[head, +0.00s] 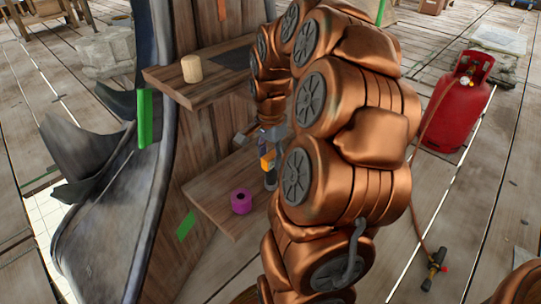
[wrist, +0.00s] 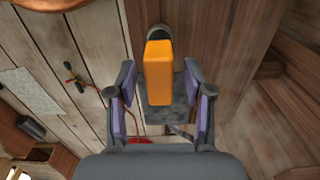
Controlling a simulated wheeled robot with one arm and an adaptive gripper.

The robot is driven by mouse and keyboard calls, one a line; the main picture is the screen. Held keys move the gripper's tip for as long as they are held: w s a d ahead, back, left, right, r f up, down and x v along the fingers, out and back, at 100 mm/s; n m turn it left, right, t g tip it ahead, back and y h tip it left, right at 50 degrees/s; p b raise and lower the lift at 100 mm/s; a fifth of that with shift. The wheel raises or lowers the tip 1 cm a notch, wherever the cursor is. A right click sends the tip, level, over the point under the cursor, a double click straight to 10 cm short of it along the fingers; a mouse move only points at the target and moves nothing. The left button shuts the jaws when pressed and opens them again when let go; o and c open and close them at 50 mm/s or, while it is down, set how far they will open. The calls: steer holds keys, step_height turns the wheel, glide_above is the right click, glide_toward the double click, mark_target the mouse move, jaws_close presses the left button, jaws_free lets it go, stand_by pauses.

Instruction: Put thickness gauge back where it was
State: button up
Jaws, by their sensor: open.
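An orange block-shaped tool with a dark rounded end, which looks like the thickness gauge (wrist: 158,75), is between the spread fingers of my open gripper (wrist: 161,108) in the wrist view. Gaps show between it and both purple finger pads. In the head view the orange gauge (head: 267,161) shows at the right end of the lower wooden shelf (head: 215,190), close to my gripper (head: 262,146). My copper arm hides part of that area. I cannot tell whether the gauge touches the shelf. A dark flat patch (head: 236,58) lies on the upper shelf (head: 185,88).
A magenta ring-shaped roll (head: 241,201) sits on the lower shelf, left of the gauge. A pale wooden cylinder (head: 191,68) stands on the upper shelf. A red gas bottle (head: 458,105) and a torch (head: 433,268) with a hose are on the plank floor at right.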

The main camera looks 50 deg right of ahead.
step_height(320, 180, up, 12)
steer(key=p, duration=0.3)
steer(key=s+a+f+n+g, duration=0.15)
steer(key=a+n, duration=0.25)
steer(key=a, duration=0.4)
steer(key=s+a+f+n, duration=0.1)
steer(key=s+a+n, duration=0.1)
steer(key=a+n, duration=0.5)
steer(key=s+a+f+n+g, duration=0.1)
steer(key=s+a+f+n, duration=0.1)
steer(key=s+a, duration=0.4)
steer(key=s+a+f+n+g, duration=0.1)
steer(key=s+a+f+n, duration=0.2)
steer(key=s+a+n, duration=0.2)
steer(key=s+a, duration=0.2)
steer(key=s, duration=0.2)
steer(key=shift+s+f, duration=0.2)
steer(key=shift+f, duration=0.1)
